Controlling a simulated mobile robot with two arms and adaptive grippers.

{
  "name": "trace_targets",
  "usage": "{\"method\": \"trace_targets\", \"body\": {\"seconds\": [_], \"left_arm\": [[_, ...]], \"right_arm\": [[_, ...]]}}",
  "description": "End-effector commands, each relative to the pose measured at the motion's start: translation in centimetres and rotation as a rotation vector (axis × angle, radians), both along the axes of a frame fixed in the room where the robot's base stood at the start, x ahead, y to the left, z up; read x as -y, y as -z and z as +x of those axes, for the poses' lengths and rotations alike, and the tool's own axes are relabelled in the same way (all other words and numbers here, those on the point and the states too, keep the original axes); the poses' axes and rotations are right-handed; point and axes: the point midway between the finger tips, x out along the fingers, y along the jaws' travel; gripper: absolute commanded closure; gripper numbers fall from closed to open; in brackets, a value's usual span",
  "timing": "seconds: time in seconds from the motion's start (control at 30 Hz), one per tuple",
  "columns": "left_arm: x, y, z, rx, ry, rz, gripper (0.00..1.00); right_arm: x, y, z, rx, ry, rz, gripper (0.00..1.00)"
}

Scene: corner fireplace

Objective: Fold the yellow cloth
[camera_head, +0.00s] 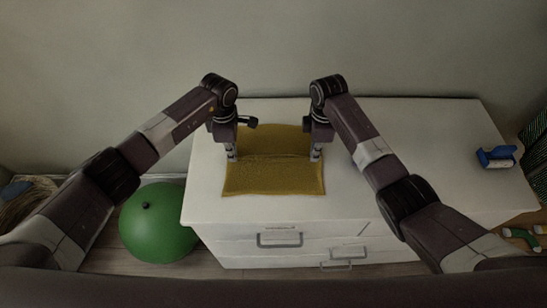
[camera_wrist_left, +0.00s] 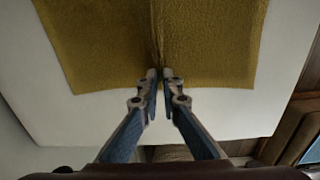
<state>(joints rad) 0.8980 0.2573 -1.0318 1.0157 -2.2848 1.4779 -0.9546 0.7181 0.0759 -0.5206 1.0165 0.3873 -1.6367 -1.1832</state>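The yellow cloth (camera_head: 272,178) lies on top of a white drawer cabinet (camera_head: 400,125), with a raised ridge running across its middle. The cloth also shows in the left wrist view (camera_wrist_left: 95,45), the ridge running away from the fingertips. My left gripper (camera_head: 232,155) is at the left end of the ridge. In the left wrist view its fingertips (camera_wrist_left: 159,74) are close together, shut on the cloth's edge. My right gripper (camera_head: 315,155) is at the right edge of the cloth, at the ridge's other end. Its fingers are too small to tell whether they grip.
A blue object (camera_head: 496,157) sits at the cabinet's right end. The cabinet top between it and the cloth is mostly clear, under my right arm. A green ball (camera_head: 158,225) is on the floor at left. Drawers with handles (camera_head: 280,239) face me.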

Motion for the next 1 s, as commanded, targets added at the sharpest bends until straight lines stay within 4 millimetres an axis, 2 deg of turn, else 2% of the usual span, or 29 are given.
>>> {"method": "trace_targets", "body": {"seconds": [0.53,1.0], "left_arm": [[-0.1,-0.2,-0.1,-0.002,-0.001,0.002,1.00],[-0.1,-3.7,0.0,-0.001,-0.001,0.001,1.00]], "right_arm": [[0.0,-0.2,-0.1,-0.002,0.000,-0.001,1.00],[0.0,-3.8,0.0,0.000,0.000,-0.001,1.00]]}}
